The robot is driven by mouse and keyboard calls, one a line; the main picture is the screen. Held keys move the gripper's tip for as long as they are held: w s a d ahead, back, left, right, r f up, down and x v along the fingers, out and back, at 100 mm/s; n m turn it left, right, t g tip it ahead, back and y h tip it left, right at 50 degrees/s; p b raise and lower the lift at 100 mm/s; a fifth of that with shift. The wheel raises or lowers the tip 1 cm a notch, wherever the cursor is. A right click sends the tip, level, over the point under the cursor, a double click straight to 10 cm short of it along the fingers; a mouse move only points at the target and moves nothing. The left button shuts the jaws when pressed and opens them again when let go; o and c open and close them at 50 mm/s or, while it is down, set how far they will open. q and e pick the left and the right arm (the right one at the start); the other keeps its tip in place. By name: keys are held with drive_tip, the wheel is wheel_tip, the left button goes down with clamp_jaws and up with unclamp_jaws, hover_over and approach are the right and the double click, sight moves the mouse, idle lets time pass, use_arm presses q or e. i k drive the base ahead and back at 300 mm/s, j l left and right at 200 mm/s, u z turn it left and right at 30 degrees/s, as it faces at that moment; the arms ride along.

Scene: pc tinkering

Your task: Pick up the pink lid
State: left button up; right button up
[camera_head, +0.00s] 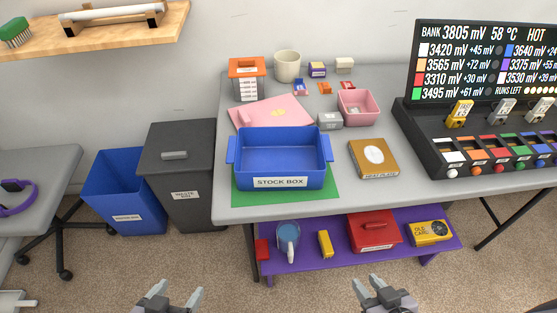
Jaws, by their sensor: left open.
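A flat pink piece (290,108), which looks like the pink lid, lies on the grey table behind the blue stock box. It has a small yellow patch on top and a raised pink part at its left. The stock box hides part of its front edge. A small open pink box (358,107) stands to its right. My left gripper (175,297) is open and empty at the bottom edge, far in front of the table. My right gripper (384,295) is at the bottom edge, also away from the lid; its jaw opening is unclear.
The blue stock box (281,181) stands on a green mat (325,192). An orange-topped container (246,79) and cream pot (287,66) stand behind the lid. A grey block (330,121) sits to its right. A purple shelf (340,259) is below the table.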

sight(284, 110)
drive_tip(key=j+z, duration=0.95)
drive_tip(key=k+j+z, duration=0.15)
drive_tip(key=j+z, duration=0.35)
drive_tip(key=j, duration=0.1)
